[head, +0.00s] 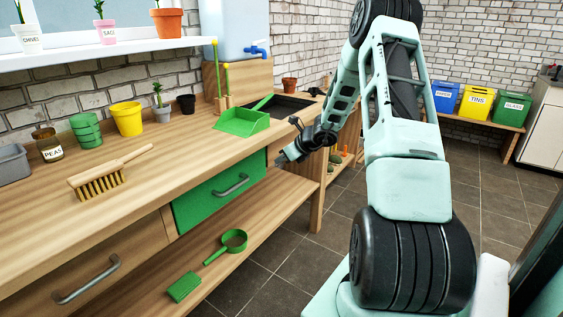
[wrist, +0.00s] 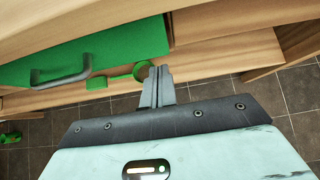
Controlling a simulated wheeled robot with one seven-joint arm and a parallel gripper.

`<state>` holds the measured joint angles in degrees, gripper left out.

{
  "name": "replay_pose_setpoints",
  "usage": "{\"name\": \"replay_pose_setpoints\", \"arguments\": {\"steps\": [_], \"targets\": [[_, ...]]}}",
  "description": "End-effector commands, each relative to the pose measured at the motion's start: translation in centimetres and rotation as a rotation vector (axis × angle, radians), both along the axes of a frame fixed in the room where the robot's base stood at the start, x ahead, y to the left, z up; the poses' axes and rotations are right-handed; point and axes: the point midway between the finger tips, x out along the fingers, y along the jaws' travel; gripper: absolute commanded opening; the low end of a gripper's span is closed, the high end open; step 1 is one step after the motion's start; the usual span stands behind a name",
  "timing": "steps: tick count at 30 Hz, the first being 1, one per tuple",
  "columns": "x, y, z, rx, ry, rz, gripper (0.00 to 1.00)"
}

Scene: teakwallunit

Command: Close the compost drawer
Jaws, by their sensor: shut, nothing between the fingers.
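The green drawer front (head: 208,203) with a grey bar handle (head: 231,186) is under the wooden bench top. No label shows on it, and I cannot tell if it stands slightly out or is flush. In the wrist view the green front (wrist: 115,50) and its handle (wrist: 62,75) are at the upper left. My gripper (head: 281,159) is shut and empty, just right of the green front near the bench's front edge. Its fingers (wrist: 158,72) are together, apart from the handle.
A wood-fronted drawer (head: 130,262) is left of the green one. On the lower shelf lie a green scoop (head: 233,241) and a green block (head: 184,287). A brush (head: 100,187) and green dustpan (head: 243,121) are on the bench top.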

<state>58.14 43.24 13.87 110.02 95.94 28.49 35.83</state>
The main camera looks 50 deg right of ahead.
Motion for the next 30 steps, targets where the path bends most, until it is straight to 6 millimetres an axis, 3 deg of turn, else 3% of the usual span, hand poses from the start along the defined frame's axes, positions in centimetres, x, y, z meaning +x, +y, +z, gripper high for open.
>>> {"name": "replay_pose_setpoints", "arguments": {"steps": [15,27,30], "targets": [[-5.8,-0.4,5.1,0.001,0.001,0.001,0.00],[-6.3,-0.4,5.6,0.002,0.001,0.001,0.00],[-5.5,1.5,6.3,-0.021,0.005,0.069,0.00]]}}
